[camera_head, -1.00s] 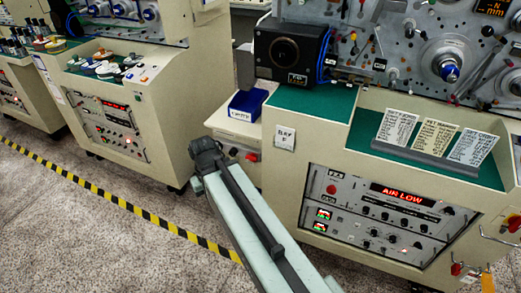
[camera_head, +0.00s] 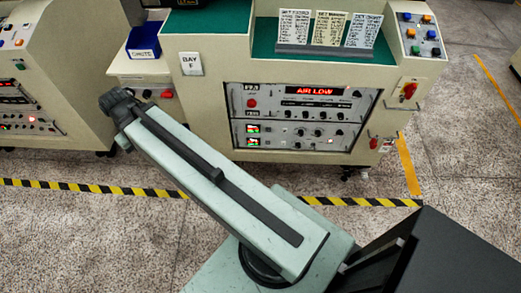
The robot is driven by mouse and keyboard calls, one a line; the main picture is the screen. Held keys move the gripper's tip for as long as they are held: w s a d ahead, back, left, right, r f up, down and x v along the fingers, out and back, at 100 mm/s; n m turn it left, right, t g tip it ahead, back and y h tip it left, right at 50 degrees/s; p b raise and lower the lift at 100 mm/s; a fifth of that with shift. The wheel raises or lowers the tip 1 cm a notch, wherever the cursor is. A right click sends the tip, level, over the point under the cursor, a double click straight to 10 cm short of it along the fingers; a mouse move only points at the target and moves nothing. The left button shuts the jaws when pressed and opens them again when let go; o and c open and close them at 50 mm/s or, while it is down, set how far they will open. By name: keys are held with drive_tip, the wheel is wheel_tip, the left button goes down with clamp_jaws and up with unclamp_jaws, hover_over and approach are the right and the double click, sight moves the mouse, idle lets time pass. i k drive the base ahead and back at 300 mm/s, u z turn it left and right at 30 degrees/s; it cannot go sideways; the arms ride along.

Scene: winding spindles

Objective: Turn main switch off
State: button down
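A red rotary switch (camera_head: 409,91) on a pale plate sits at the right end of the cream Bay F machine (camera_head: 210,60), below a small button box. A second, smaller red knob (camera_head: 374,143) is lower on the same corner. No label on either can be read, so I cannot tell which is the main switch. My arm reaches to the upper left, its dark end joint in front of the machine's left side, well away from both. My gripper is not in view.
The control panel (camera_head: 300,115) shows AIR LOW in red. A button box (camera_head: 418,33) with coloured buttons is at the top right. A blue bin (camera_head: 143,40) stands on the left shelf. Yellow-black floor tape (camera_head: 360,202) runs in front; speckled floor lies clear to the right.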

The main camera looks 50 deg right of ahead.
sight(409, 89)
drive_tip(key=z, duration=0.05)
drive_tip(key=k, duration=0.3)
drive_tip(key=z, duration=1.25)
drive_tip(key=k, duration=0.45)
drive_tip(key=u, duration=0.05)
